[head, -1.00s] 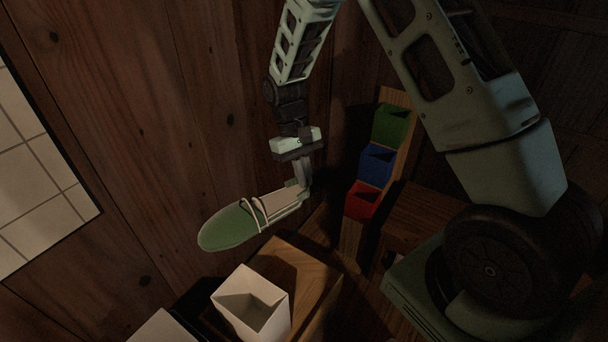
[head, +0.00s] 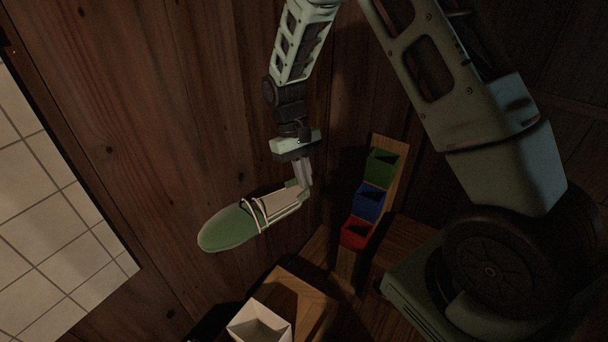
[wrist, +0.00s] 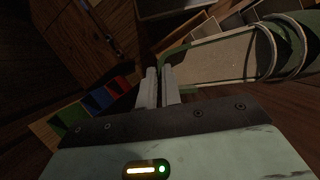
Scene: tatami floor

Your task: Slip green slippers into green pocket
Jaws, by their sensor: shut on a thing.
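My gripper (head: 304,178) is shut on the heel end of green slippers (head: 229,228), which it holds up in the air. They have a green toe, a pale insole and pale edges, and the toe points left in the head view. They also show at the upper right of the wrist view (wrist: 220,59). The green pocket (head: 381,167) is the top one of a wooden rack, to the right of my gripper and apart from the slippers. It also shows in the wrist view (wrist: 71,114).
Below the green pocket on the rack are a blue pocket (head: 366,201) and a red pocket (head: 355,233). A white open box (head: 259,326) stands on wooden furniture (head: 310,300) at the bottom. A pale tiled panel (head: 50,220) is at the left.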

